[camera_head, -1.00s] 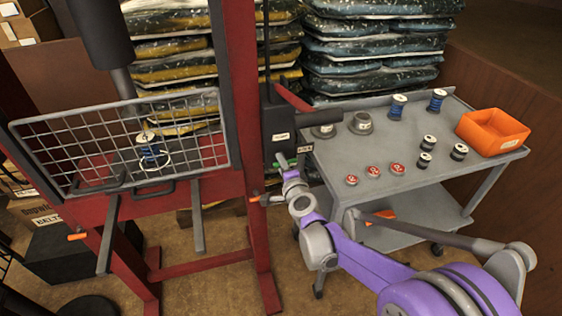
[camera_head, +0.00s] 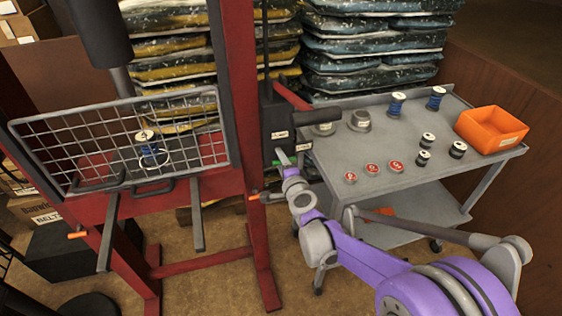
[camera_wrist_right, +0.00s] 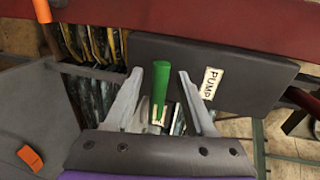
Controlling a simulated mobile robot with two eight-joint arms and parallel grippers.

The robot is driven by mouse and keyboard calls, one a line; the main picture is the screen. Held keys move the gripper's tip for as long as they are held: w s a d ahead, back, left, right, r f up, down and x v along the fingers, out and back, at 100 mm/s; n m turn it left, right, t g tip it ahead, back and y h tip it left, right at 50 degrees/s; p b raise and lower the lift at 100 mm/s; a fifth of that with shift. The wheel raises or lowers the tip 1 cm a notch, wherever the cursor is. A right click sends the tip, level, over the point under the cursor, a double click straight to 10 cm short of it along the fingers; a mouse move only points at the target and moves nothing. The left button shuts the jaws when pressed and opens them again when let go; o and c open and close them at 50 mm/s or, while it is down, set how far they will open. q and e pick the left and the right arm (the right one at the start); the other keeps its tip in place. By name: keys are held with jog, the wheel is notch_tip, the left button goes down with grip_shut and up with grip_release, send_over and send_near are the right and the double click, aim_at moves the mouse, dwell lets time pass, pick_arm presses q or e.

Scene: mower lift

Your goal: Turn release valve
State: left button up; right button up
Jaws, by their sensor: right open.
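The release valve shows as a green handle (camera_wrist_right: 161,82) beside the dark pump block in the right wrist view. In the head view only a bit of green (camera_head: 276,163) shows, below the black pump box (camera_head: 281,125). My right gripper (camera_wrist_right: 160,72) is open, with one finger on each side of the green handle and visible gaps on both sides. In the head view my right gripper (camera_head: 282,157) reaches up to the lower part of the pump box. My left gripper is not in view.
The red press frame (camera_head: 236,130) with its wire guard (camera_head: 120,140) stands left of the pump. A grey cart (camera_head: 400,150) on the right carries several spools, red-topped caps and an orange bin (camera_head: 491,130). Stacked bags stand behind.

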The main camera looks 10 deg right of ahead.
jog(key=s+r, duration=0.2)
jog(key=s, duration=0.8)
jog(key=shift+s+d+p, duration=0.15)
jog(key=shift+s+p, duration=0.2)
jog(key=shift+p, duration=0.1)
jog(key=s+a+r+n+g+y+p, duration=0.3)
jog(key=s+a+n+g+p, duration=0.15)
jog(key=s+n, duration=0.55)
jog(key=s+d+f+n+g+h+p, duration=0.1)
jog(key=s+d+n+g+p, duration=0.1)
jog(key=s, duration=0.5)
jog(key=s+d+f+n+g+h+p, duration=0.2)
jog(key=s+d+n+g, duration=0.1)
jog(key=s, duration=0.5)
jog(key=shift+d+f+n+g+h, duration=0.15)
jog(key=shift+d+n+g+h, duration=0.25)
jog(key=shift+n, duration=0.8)
jog(key=shift+w+a, duration=0.1)
jog(key=shift+a, duration=0.05)
jog(key=shift+c, duration=0.4)
